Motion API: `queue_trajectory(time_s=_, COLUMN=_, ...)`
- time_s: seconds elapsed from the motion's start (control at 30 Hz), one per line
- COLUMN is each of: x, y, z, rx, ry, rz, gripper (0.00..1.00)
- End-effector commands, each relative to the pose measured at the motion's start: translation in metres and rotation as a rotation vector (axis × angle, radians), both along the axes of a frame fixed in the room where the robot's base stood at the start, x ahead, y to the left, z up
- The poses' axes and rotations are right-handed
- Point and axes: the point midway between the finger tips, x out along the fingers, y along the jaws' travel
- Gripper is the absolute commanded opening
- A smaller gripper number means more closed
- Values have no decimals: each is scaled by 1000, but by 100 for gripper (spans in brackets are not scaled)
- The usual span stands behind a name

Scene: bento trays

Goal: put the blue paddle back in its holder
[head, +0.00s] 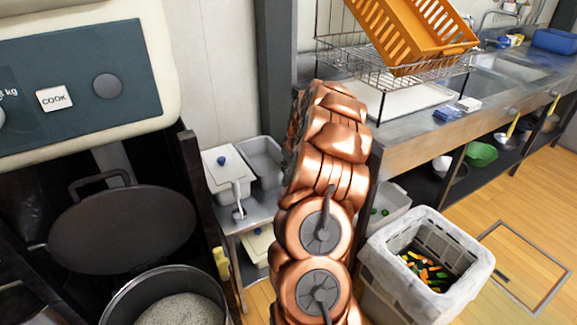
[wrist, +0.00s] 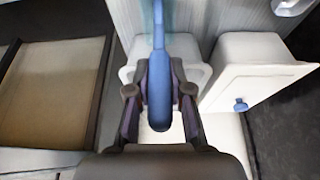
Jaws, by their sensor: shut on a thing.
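The blue paddle shows in the wrist view with its blue handle (wrist: 160,105) in the middle. It runs from between my fingers up to the top edge, where it turns paler. My gripper (wrist: 161,78) is shut on this handle, one dark finger on each side. The far end of the paddle is out of frame, so I cannot tell whether it touches anything. In the head view my copper arm hides the gripper and the paddle. I cannot make out the paddle's holder for certain in either view.
In the wrist view a white lidded container (wrist: 262,75) with a blue knob stands at right, and a brown-floored tray (wrist: 50,95) lies at left. The head view shows a steel side table (head: 243,213), a cooker (head: 95,75), a rice pot (head: 120,308) and a grey bin (head: 395,285).

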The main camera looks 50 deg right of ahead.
Motion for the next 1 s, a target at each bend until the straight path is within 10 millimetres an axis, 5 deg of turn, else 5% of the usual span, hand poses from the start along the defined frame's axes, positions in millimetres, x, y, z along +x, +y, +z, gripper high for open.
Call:
queue_trajectory(time_s=0.37, x=0, y=0, z=-3, rx=0, ry=-1, rz=0, gripper=0)
queue_trajectory(time_s=0.4, x=0, y=0, z=-3, rx=0, ry=-1, rz=0, gripper=23)
queue_trajectory(time_s=0.6, x=0, y=0, z=-3, rx=0, ry=-1, rz=0, gripper=44)
queue_trajectory(time_s=0.87, x=0, y=0, z=-3, rx=0, ry=-1, rz=0, gripper=49)
queue_trajectory(time_s=1.0, x=0, y=0, z=-3, rx=0, ry=-1, rz=0, gripper=64)
